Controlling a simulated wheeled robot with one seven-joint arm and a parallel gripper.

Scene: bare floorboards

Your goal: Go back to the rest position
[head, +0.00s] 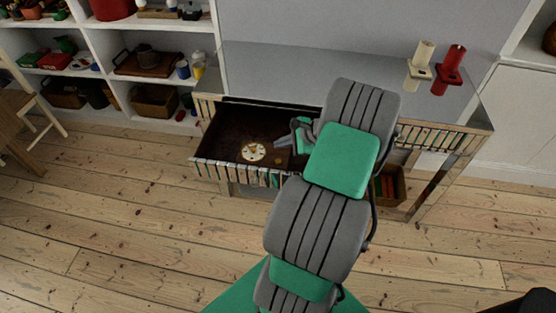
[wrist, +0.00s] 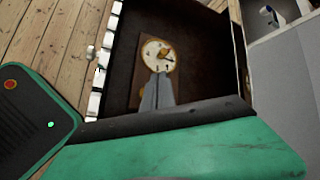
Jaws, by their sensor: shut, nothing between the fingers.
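My gripper (head: 283,144) is shut and empty over the open drawer (head: 219,147) of the console table. In the wrist view my gripper (wrist: 160,78) points into the drawer, its closed fingertips overlapping the lower edge of a round clock (wrist: 158,52) with a white and gold face. The clock (head: 254,152) also shows in the head view, lying in the drawer to the left of my gripper. I cannot tell whether the fingertips touch it. A small brownish round thing (head: 278,161) lies beside the clock. My arm hides the drawer's right part.
The console table (head: 270,62) has a grey top with a cream candle holder (head: 419,68) and a red one (head: 448,72) at its right. White shelves (head: 95,40) with baskets stand at the back left. A chair (head: 30,110) is at far left. The floorboards (head: 120,220) in front are clear.

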